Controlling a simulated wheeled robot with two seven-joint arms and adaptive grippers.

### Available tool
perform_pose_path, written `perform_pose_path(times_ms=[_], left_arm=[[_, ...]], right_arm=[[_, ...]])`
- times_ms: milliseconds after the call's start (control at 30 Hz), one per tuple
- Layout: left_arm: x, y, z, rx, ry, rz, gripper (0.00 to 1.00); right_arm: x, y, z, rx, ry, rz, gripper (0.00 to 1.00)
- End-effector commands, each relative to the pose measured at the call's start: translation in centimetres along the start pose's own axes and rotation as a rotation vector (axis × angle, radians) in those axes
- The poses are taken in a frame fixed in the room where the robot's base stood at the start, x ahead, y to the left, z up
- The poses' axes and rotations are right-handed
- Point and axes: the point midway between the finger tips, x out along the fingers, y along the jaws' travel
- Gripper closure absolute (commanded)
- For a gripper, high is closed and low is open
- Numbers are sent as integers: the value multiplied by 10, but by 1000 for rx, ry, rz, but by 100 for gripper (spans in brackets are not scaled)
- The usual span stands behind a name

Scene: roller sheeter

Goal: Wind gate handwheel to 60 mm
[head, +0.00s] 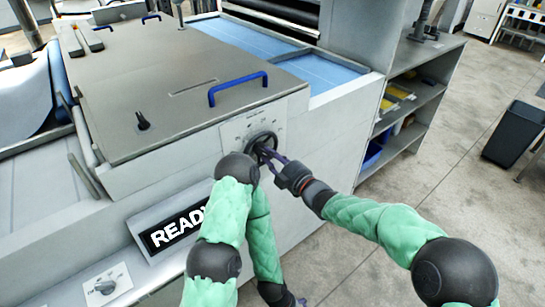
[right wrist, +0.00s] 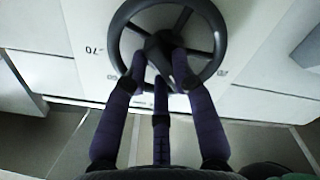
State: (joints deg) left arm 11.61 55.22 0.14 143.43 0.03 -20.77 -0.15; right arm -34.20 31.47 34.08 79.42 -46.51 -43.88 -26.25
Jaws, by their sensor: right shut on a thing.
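The gate handwheel (head: 262,139) is a dark, spoked wheel on the light front panel of the sheeter. In the right wrist view the handwheel (right wrist: 213,22) fills the top middle, with its round rim, spokes and hub. My right gripper (head: 268,155) reaches it from the right. In the right wrist view its dark fingers (right wrist: 162,82) are closed around the hub and cover part of the lower rim. Scale marks reading 70 and 60 show left of the wheel there; a pointer cannot be made out. My left arm bends down at the bottom, its hand mostly cut off.
A display (head: 176,228) reads READY, partly covered by my left arm. A knob (head: 104,286) sits below it. A blue handle (head: 238,87) stands on the grey cover above the wheel. Shelving (head: 415,100) stands right of the machine, with open floor beyond.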

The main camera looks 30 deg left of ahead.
Motion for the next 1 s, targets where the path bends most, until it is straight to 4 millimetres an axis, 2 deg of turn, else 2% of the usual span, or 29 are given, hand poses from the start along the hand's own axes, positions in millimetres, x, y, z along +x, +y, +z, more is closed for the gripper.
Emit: perform_pose_path(times_ms=[367,1000], left_arm=[[-14,5,0,0,0,0,0],[-48,17,2,0,0,0,0]], right_arm=[[0,-1,0,191,-2,-1,100],[0,-5,1,793,-2,-1,100]])
